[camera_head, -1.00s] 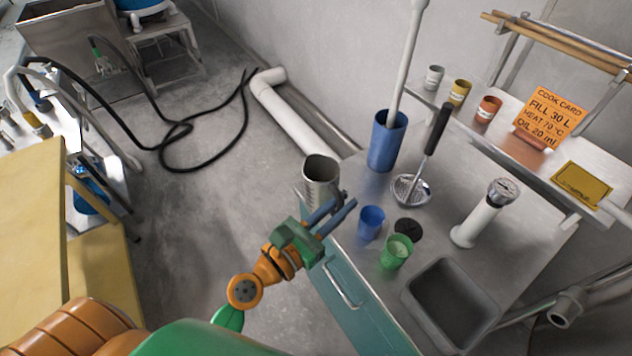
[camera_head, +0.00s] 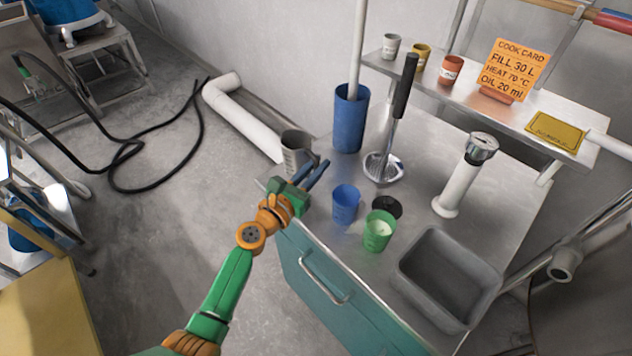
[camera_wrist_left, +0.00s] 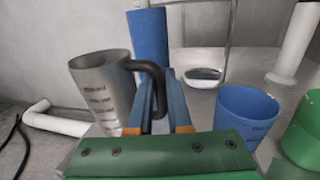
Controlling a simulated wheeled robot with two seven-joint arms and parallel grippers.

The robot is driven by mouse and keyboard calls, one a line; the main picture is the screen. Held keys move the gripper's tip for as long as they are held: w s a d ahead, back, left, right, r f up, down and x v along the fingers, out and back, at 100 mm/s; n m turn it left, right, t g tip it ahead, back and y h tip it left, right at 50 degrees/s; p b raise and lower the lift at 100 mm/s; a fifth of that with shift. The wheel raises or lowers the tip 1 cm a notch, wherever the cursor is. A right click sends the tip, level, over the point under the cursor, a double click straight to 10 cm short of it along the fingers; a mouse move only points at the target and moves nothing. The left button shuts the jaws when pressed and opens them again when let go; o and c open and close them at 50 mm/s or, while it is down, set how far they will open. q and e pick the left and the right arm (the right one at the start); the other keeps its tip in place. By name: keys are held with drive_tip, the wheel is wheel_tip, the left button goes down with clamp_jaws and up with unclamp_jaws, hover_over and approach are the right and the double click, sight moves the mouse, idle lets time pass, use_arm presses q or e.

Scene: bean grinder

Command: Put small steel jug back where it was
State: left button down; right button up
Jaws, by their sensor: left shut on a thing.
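The small steel jug (camera_head: 297,150) is a grey cylinder with a black handle and dark markings. In the left wrist view the jug (camera_wrist_left: 103,88) is upright, left of the fingers. My left gripper (camera_head: 318,172) is shut on its black handle (camera_wrist_left: 154,82); the fingers also show in the left wrist view (camera_wrist_left: 163,108). The jug is at the left edge of the steel table (camera_head: 330,240), near the tall blue container (camera_head: 350,118). Whether its base touches the table is hidden. My right gripper is not in view.
A blue cup (camera_head: 345,204) and a green cup (camera_head: 379,232) stand right of my left gripper. A skimmer (camera_head: 384,166), a white cylinder with a gauge (camera_head: 458,190) and a grey basin (camera_head: 440,280) are further right. A back shelf (camera_head: 480,100) holds small cups and an orange cook card (camera_head: 512,70).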

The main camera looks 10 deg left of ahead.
use_arm(q)
wheel_tip(320, 180, down, 2)
drive_tip(key=shift+f+b, duration=0.2)
drive_tip(key=shift+b, duration=0.25)
drive_tip(key=shift+r+p, duration=0.3)
drive_tip(key=shift+p, duration=0.05)
drive_tip(key=c, duration=1.3)
unclamp_jaws()
drive_tip(key=shift+f, duration=0.2)
drive_tip(key=o, duration=0.5)
drive_tip(key=shift+s, duration=0.1)
drive_tip(key=shift+c, duration=0.2)
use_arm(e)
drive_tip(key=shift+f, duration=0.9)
use_arm(q)
drive_tip(key=shift+r, duration=0.2)
drive_tip(key=shift+s+a, duration=0.15)
drive_tip(key=shift+s, duration=0.1)
drive_tip(key=v, duration=1.1)
drive_tip(key=shift+s, duration=0.2)
